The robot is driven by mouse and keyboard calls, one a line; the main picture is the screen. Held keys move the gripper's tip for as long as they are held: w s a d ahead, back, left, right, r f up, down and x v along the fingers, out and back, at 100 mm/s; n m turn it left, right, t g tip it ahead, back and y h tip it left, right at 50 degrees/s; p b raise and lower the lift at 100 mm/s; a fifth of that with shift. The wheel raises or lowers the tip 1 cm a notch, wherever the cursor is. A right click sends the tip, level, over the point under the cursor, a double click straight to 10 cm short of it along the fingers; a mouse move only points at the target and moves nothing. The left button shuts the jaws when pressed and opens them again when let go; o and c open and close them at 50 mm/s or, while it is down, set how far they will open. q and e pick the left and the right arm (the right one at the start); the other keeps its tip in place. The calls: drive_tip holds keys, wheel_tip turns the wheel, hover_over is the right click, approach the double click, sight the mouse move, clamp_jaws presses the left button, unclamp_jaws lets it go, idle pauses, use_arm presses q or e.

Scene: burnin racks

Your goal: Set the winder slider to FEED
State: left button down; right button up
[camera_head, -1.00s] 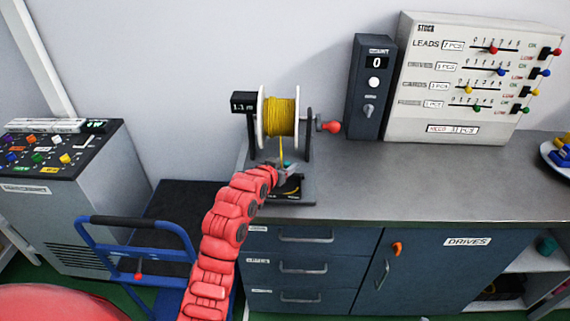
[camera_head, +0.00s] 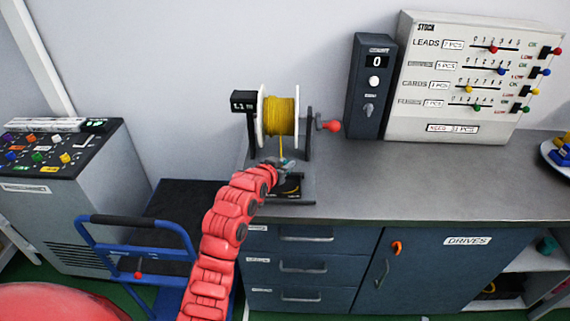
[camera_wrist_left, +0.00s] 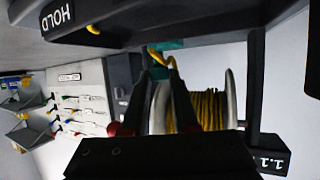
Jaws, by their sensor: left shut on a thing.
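The winder stands on the bench with a yellow wire spool (camera_head: 282,117) between white flanges, a red-knobbed crank (camera_head: 331,126) and a small display (camera_head: 243,101). Its dark base (camera_head: 296,198) lies under the spool. My left gripper (camera_head: 281,165) is at the front of the winder, below the spool, shut on the small teal slider (camera_wrist_left: 166,45). In the left wrist view the dark fingers (camera_wrist_left: 161,68) reach to the teal piece, with yellow wire passing at their tips. A HOLD label (camera_wrist_left: 56,16) shows upside down there. FEED lettering is not readable. My right gripper is out of view.
A blue cart (camera_head: 140,228) and a grey console (camera_head: 70,205) stand at the left.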

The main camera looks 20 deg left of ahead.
use_arm(q)
drive_tip(key=shift+a, duration=0.1)
idle(0.7)
drive_tip(key=a+b, duration=0.1)
drive_tip(key=s+a+b, duration=0.1)
drive_tip(key=a, duration=0.1)
drive_tip(key=shift+a, duration=0.2)
drive_tip(key=shift+d, duration=0.1)
drive_tip(key=c, duration=1.1)
unclamp_jaws()
drive_tip(key=o, duration=0.4)
drive_tip(key=shift+a, duration=0.2)
drive_tip(key=shift+s+d, duration=0.1)
